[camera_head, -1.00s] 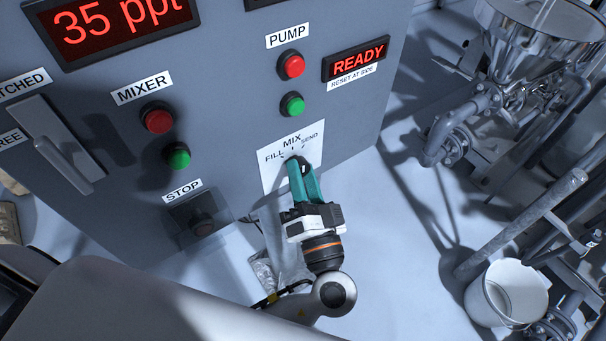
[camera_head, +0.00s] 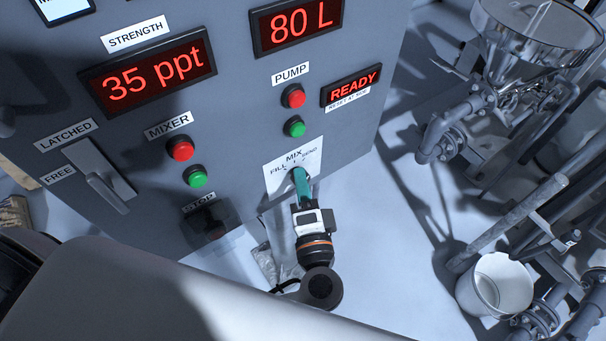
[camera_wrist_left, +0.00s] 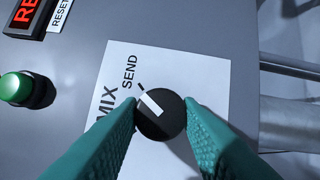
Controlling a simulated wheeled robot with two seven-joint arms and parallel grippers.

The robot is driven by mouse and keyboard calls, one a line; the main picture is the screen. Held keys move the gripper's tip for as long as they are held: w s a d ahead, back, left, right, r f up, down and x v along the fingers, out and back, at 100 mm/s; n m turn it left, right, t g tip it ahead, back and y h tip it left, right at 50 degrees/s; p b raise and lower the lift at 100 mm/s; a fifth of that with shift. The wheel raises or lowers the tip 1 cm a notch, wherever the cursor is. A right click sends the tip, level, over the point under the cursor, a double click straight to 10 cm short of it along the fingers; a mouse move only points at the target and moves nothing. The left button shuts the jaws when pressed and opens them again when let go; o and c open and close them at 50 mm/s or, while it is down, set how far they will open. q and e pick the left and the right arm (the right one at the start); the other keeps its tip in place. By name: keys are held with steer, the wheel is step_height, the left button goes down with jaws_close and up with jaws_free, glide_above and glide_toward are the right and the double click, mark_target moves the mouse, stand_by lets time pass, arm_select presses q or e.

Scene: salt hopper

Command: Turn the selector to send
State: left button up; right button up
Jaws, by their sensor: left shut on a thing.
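The selector (camera_wrist_left: 168,126) is a round black knob with a white pointer mark, on a white label plate (camera_head: 312,153) reading FILL, MIX and SEND. In the left wrist view the pointer aims up-left, close to a dark tick beside the word SEND; FILL is out of sight there. My left gripper (camera_head: 300,177), with teal fingers, is shut on the knob, one finger on each side. In the head view the fingers mostly hide the knob. My right gripper is not in view.
Above the selector are a green pump button (camera_head: 294,128), a red pump button (camera_head: 294,97) and a READY display (camera_head: 352,87). Mixer buttons, a covered stop button (camera_head: 207,222) and a latch handle (camera_head: 103,180) are to the left. Pipes and a white bucket (camera_head: 494,285) stand right.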

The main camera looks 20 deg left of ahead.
arm_select(q)
steer(key=shift+m+g+p, duration=0.3)
steer(key=shift+m+p, duration=0.6)
steer(key=shift+p, duration=0.2)
steer(key=o, duration=1)
steer(key=shift+c, duration=0.2)
steer(key=shift+s, duration=0.1)
steer(key=b+v, duration=0.4)
steer(key=v, duration=0.8)
